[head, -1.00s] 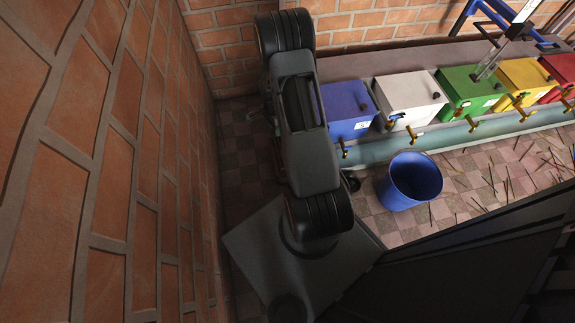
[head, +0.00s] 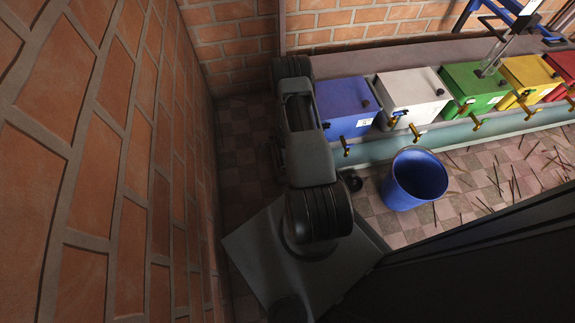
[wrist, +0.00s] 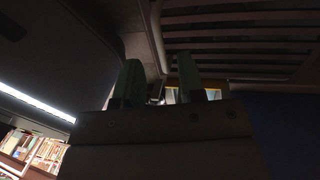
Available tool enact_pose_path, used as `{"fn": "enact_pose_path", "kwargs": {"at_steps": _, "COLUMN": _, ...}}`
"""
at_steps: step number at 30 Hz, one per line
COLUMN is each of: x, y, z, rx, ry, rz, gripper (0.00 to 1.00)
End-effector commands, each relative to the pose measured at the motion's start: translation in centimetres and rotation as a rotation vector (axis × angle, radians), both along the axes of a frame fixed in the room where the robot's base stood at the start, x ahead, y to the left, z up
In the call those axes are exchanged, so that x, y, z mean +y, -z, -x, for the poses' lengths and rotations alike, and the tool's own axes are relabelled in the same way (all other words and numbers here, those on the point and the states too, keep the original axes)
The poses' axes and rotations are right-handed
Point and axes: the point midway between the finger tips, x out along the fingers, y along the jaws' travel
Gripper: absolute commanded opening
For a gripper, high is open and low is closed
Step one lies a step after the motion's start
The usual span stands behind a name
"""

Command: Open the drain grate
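A dark slatted panel (wrist: 240,40) with long parallel bars fills the upper right of the wrist view. It looks like a grate, but I cannot tell for sure that it is the drain grate. My gripper (wrist: 158,82) shows in the wrist view as two green fingers, spread apart with nothing visible between them. The fingers point towards the lower edge of the slatted panel; I cannot tell whether they touch it. In the head view my own arm hides the gripper, and no drain grate can be made out there.
A brick wall (head: 110,170) stands close on the left of my arm. A blue bucket (head: 416,180) stands on the tiled floor to the right. Behind it is a row of boxes with taps, including a blue box (head: 345,105) and a white box (head: 410,95). Thin sticks litter the right floor.

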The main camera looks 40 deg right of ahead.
Motion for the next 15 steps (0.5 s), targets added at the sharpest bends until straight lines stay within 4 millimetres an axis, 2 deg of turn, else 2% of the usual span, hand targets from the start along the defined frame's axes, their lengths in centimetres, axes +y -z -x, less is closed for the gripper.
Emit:
{"fn": "enact_pose_path", "kwargs": {"at_steps": 1, "x": 0.1, "y": 1.1, "z": 0.2, "rx": 0.001, "ry": 0.0, "rz": 0.0, "gripper": 0.36}}
{"fn": "enact_pose_path", "kwargs": {"at_steps": 6, "x": 0.2, "y": 2.7, "z": 0.5, "rx": 0.001, "ry": 0.0, "rz": 0.0, "gripper": 0.36}}
{"fn": "enact_pose_path", "kwargs": {"at_steps": 15, "x": 0.3, "y": 3.5, "z": 0.6, "rx": 0.0, "ry": 0.0, "rz": 0.0, "gripper": 0.36}}
